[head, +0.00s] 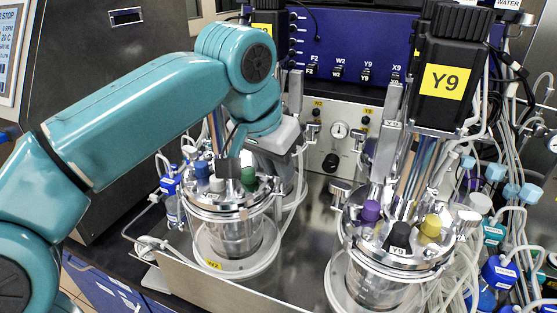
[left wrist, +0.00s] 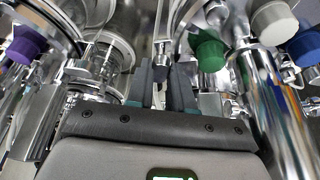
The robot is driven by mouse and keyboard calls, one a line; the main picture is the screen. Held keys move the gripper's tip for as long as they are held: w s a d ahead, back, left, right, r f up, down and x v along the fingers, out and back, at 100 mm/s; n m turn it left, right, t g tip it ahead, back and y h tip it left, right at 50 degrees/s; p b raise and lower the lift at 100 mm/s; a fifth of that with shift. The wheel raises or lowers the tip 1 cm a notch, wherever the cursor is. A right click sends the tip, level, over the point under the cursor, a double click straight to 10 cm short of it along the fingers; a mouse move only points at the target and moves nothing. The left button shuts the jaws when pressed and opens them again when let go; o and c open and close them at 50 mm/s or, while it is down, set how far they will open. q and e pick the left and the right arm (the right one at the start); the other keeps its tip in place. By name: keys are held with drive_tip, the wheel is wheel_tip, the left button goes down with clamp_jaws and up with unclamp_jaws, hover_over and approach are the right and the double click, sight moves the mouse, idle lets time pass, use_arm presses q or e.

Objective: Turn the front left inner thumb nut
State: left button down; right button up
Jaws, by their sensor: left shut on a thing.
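The left bioreactor (head: 232,238) is a glass vessel with a shiny metal lid bearing white, blue and green (head: 249,176) caps. The green cap (left wrist: 209,52) is close beside the fingers there. In the head view my gripper's body hides the fingertips and the nut. My right gripper is not in view.
The right bioreactor (head: 375,287) stands close by, with purple (head: 371,211), black and yellow (head: 431,227) caps and a black Y9 motor (head: 445,75) above. Tubes and cables crowd the far right. A control panel (head: 345,135) with a gauge stands behind.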

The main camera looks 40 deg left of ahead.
use_arm(q)
drive_tip(key=shift+a+r+m+h+p, duration=0.1)
drive_tip(key=shift+m+h+p, duration=0.15)
drive_tip(key=shift+m, duration=0.4)
drive_tip(key=shift+a+r+m+h+p, duration=0.1)
drive_tip(key=shift+m+h+p, duration=0.15)
drive_tip(key=shift+m, duration=0.4)
drive_tip(key=shift+w+f, duration=0.1)
drive_tip(key=c, duration=1)
unclamp_jaws()
drive_tip(key=p+v, duration=0.4)
drive_tip(key=v, duration=1.2)
